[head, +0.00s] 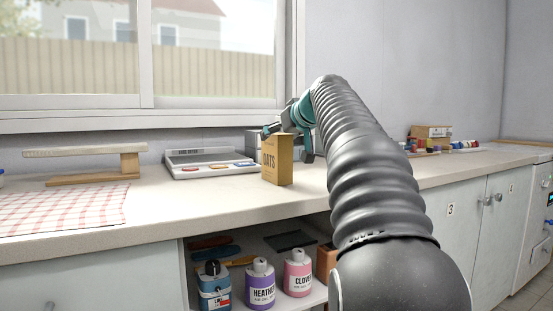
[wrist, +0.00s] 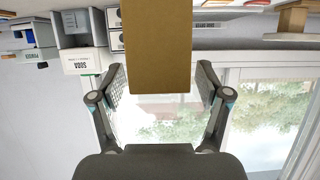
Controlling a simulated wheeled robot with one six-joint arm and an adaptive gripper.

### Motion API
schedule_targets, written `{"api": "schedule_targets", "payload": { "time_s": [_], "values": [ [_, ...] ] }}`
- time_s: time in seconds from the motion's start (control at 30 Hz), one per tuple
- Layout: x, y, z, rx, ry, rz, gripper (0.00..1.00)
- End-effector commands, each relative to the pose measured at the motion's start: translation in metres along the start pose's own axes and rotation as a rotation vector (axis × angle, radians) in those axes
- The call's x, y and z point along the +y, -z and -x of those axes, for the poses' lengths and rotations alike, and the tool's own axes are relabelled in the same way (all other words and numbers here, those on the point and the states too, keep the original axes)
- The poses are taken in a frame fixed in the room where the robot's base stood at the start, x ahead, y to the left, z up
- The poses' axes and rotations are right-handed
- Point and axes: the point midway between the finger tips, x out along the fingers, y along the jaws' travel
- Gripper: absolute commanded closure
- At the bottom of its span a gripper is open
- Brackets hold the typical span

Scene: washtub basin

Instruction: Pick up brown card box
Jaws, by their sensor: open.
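The brown card box (head: 277,161), marked OATS, stands upright on the counter in front of the grey and white device. My gripper (head: 290,138) is behind and above it, with one finger showing at each side of its top; part of the gripper is hidden by the box. In the wrist view the box (wrist: 157,45) fills the top middle as a plain brown face. The open fingers of my gripper (wrist: 161,78) stand on either side of its near end, with a gap at both sides.
A flat white device (head: 208,163) lies left of the box, a wooden stand (head: 95,165) and checked cloth (head: 65,207) further left. Bottles (head: 260,284) stand on the shelf below. More goods (head: 430,133) sit at the right. The window is behind.

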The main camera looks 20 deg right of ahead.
Motion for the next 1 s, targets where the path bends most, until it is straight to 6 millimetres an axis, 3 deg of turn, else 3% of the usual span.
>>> {"api": "schedule_targets", "payload": {
  "time_s": [0.13,0.37,0.47,0.63,0.7,1.0],
  "values": [
    [0.0,0.0,-0.019,-0.001,0.001,0.0,0.24],
    [0.0,0.0,-0.022,0.0,0.0,-0.001,0.24],
    [0.0,0.0,-0.021,0.0,0.0,-0.001,0.44],
    [0.0,0.0,-0.021,0.0,0.0,-0.001,0.86],
    [0.0,0.0,-0.021,0.0,0.0,-0.001,0.94],
    [0.0,0.004,-0.02,0.001,0.0,0.0,0.95]
  ]
}}
